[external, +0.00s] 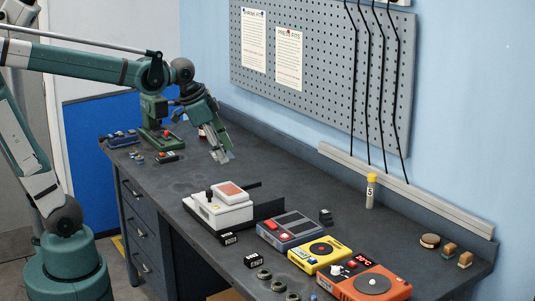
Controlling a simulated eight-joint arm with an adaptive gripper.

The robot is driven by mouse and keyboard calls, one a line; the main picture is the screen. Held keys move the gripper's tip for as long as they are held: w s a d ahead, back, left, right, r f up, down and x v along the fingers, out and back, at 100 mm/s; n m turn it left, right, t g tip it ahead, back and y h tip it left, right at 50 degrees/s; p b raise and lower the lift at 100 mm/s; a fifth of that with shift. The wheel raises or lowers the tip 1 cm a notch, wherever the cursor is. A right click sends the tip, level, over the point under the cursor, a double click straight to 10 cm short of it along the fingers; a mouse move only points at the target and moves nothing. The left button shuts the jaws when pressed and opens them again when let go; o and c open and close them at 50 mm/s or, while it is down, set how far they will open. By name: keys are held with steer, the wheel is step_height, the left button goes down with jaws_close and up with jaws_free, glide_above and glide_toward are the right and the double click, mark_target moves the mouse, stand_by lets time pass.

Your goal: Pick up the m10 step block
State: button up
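My gripper (221,156) hangs over the far left part of the bench, pointing down, clear of the devices. The view is too small to tell whether its fingers are open or shut, and I see nothing clearly held. I cannot tell which object is the m10 step block. Small black blocks with white labels lie at the front edge, one by the white device (228,239) and one further right (253,259). A small dark block (325,216) sits behind the grey-blue device.
A white device (222,212), a grey-blue one (290,229), a yellow one (320,254) and an orange one (366,286) line the bench. A yellow-capped tube (371,191) stands behind. Several dark rings (264,274) lie in front. A green machine (158,132) is at back left.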

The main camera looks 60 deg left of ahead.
steer(key=w+d+r+m+g+p, duration=0.2)
steer(key=w+d+m+p, duration=0.25)
steer(key=w, duration=0.55)
steer(key=m+g+p, duration=0.3)
steer(key=m+p, duration=0.7)
steer(key=p, duration=0.1)
glide_above(326, 212)
step_height(326, 212, down, 10)
steer(key=f, duration=0.1)
steer(key=shift+n, duration=0.25)
steer(key=f, duration=0.4)
steer(key=shift+d+f, duration=0.2)
steer(key=shift+f, duration=0.6)
steer(key=shift+f, duration=1.3)
steer(key=shift+f, duration=0.15)
steer(key=shift+a+f, duration=0.1)
steer(key=shift+f, duration=2.35)
